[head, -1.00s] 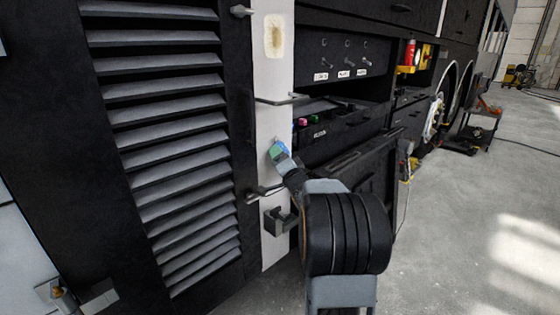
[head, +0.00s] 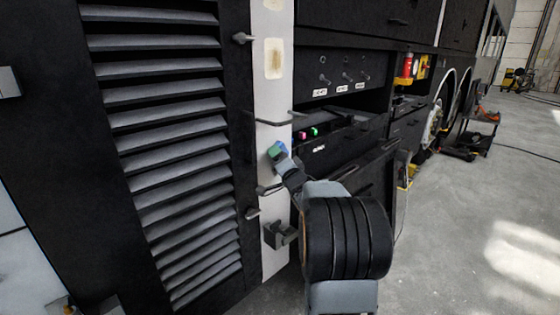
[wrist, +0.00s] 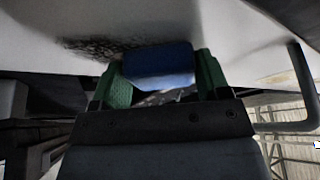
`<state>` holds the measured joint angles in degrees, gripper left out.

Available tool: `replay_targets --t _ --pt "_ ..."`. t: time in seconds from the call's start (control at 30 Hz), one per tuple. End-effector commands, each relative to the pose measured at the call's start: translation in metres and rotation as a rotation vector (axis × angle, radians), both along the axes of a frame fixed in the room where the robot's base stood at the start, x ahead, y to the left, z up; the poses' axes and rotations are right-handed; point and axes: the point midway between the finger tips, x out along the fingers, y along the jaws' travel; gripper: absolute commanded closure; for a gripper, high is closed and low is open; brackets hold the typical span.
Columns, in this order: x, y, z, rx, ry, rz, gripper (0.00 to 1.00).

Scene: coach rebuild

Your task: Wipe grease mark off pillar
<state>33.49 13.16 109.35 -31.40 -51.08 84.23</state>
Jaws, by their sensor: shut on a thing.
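The white pillar (head: 272,92) stands upright between the louvred black panel and the open equipment bays. My gripper (head: 278,150) is at its face, between two dark handles. In the wrist view, my gripper's green fingers (wrist: 160,78) are shut on a blue block, perhaps a sponge (wrist: 158,66). A dark, speckled grease mark (wrist: 95,46) lies on the pale surface just left of the blue block. The block's upper edge is at or very close to that surface; contact cannot be told. In the head view the grease mark cannot be made out.
An upper handle (head: 274,122) and a lower handle (head: 268,189) stick out from the pillar near my gripper. A dark bracket (head: 279,232) juts out below. A yellowish patch (head: 274,58) is higher on the pillar.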

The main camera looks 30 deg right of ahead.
Motion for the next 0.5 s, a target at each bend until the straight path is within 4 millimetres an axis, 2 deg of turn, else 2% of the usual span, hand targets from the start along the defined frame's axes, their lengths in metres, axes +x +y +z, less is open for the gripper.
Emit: replay_targets --t 0.03,0.17,0.5 --pt "0.001 0.001 0.009 -0.003 -0.004 0.004 0.5" --pt "-0.001 0.001 0.01 -0.002 -0.003 0.003 0.5" --pt "-0.002 0.0 -0.009 -0.001 -0.001 0.001 0.5"
